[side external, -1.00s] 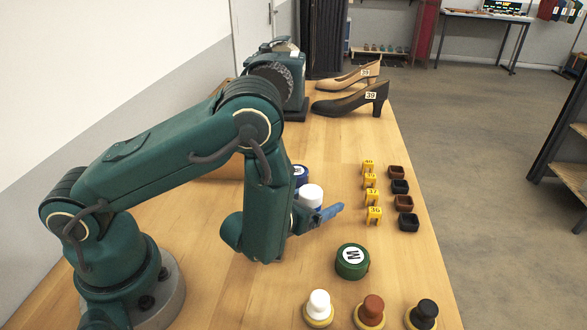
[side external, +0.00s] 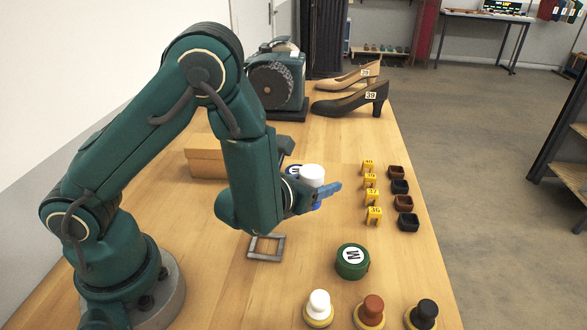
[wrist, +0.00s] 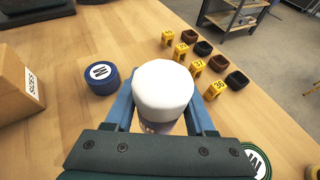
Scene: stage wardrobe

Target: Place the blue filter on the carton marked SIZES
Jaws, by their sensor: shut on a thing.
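My gripper (wrist: 163,108) is shut on a white-capped jar (wrist: 163,88), held upright between its blue fingers; its lower part is mostly hidden. The jar also shows in the side view (side external: 312,174), above the table. A round blue piece (wrist: 102,80) with a white lettered disc on top sits on the table, left of the jar in the wrist view, apart from my gripper. In the side view it is mostly hidden behind the jar. The brown carton marked SIZES (wrist: 12,88) stands at the wrist view's left edge, and behind my arm in the side view (side external: 205,160).
A round green piece (side external: 352,261) stands in front. Several yellow numbered markers (side external: 373,197) and small dark boxes (side external: 404,203) line the right edge. Knobbed stamps (side external: 369,309) stand at the front. A square metal frame (side external: 266,247) lies near my arm. Shoes (side external: 350,104) are at the back.

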